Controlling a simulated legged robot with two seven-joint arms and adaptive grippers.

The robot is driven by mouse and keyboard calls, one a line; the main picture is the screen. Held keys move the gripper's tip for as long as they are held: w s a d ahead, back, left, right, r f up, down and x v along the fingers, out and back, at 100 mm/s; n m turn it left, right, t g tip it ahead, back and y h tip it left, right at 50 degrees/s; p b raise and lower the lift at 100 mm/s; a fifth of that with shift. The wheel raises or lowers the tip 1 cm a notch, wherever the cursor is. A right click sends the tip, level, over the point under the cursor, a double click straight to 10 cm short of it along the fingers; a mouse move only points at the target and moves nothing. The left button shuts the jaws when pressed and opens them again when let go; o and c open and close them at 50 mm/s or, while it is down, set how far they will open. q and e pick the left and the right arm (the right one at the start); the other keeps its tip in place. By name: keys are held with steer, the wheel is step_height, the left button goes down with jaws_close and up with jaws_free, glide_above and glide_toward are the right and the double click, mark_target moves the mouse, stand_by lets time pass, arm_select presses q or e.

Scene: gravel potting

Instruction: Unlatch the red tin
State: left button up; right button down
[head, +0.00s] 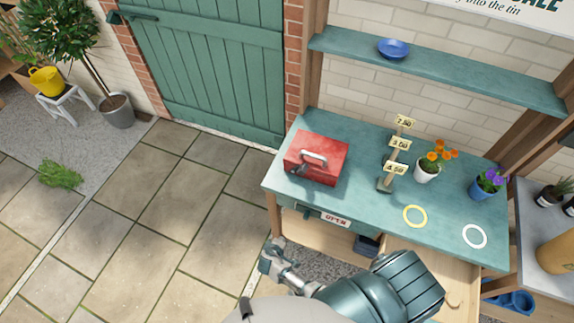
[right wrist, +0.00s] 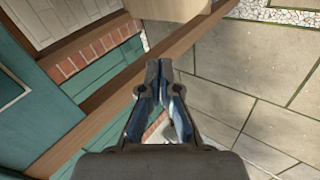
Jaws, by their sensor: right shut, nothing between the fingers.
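The red tin (head: 316,150) sits on the left end of the green table (head: 365,213). A grey carrying handle shows on it, and its lid looks down. A dark fitting shows on its front side, too small to tell whether it is a latch or how it stands. My right gripper (head: 271,255) is below and to the left of the tin, by the table's front left leg, apart from the tin. In the right wrist view the gripper (right wrist: 160,68) is shut and empty, and the tin does not show there. My left gripper is not in view.
A drawer with an "OPEN" sign (head: 335,219) is at the table's front. A price-tag stand (head: 391,172), an orange-flower pot (head: 427,172), a purple-flower pot (head: 484,188), a yellow ring (head: 415,206) and a white ring (head: 474,226) are right of the tin. Paving at left is mostly clear.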

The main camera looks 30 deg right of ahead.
steer(key=w+r+m+t+h+p, duration=0.1)
steer(key=w+r, duration=0.2)
steer(key=r, duration=0.3)
steer(key=w+a+r+m+t+h, duration=0.1)
steer(key=w+r+h, duration=0.1)
steer(key=r, duration=0.5)
steer(key=w+r+m+h+p, duration=0.1)
steer(key=w+r, duration=0.2)
steer(key=r, duration=0.3)
steer(key=m+h, duration=0.5)
glide_toward(298, 171)
steer(key=w+a+r, duration=0.2)
steer(key=a+r, duration=0.2)
steer(key=w+d+f+p, duration=0.1)
steer(key=d+p, duration=0.1)
steer(key=d, duration=0.3)
steer(key=w+d+f+p, duration=0.1)
steer(key=d+f+p, duration=0.1)
steer(key=d, duration=0.4)
steer(key=shift+w+f, duration=0.3)
steer(key=shift+d, duration=0.1)
